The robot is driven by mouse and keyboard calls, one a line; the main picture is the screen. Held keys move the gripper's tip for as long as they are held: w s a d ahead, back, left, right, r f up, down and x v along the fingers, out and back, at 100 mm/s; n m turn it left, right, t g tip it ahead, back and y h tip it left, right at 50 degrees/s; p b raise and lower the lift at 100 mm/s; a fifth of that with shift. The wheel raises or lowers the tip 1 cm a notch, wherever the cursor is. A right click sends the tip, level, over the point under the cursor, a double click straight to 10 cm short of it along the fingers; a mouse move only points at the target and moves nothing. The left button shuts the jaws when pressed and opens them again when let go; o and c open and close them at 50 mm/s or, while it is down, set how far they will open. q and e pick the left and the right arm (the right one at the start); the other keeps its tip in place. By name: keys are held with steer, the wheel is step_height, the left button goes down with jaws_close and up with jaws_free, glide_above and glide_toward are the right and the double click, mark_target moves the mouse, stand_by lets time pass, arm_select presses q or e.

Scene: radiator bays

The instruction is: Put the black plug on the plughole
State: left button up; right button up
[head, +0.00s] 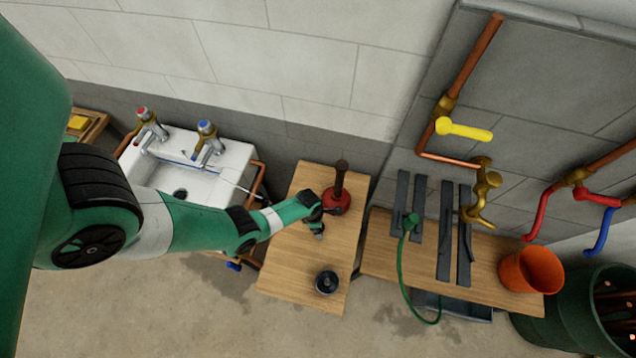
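The black plug (327,282) is a small dark round piece near the front of the wooden bench top (285,270). The plughole (180,194) is a dark round opening in the white sink (232,163) at the left, partly hidden by my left arm. My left gripper (320,217) is over the bench, behind the plug and apart from it, close to the red plunger (337,200). Its fingers are too small to tell whether they are open, or whether they touch the plunger. My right gripper is out of view.
Two taps, red-topped (148,125) and blue-topped (206,140), stand at the sink's back. A second bench on the right holds dark bars (445,230), a green hose (402,270) and an orange pot (532,270). Bench space around the plug is clear.

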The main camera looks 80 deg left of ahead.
arm_select(q)
steer(key=shift+f, duration=0.15)
steer(key=shift+c, duration=0.2)
jaws_close()
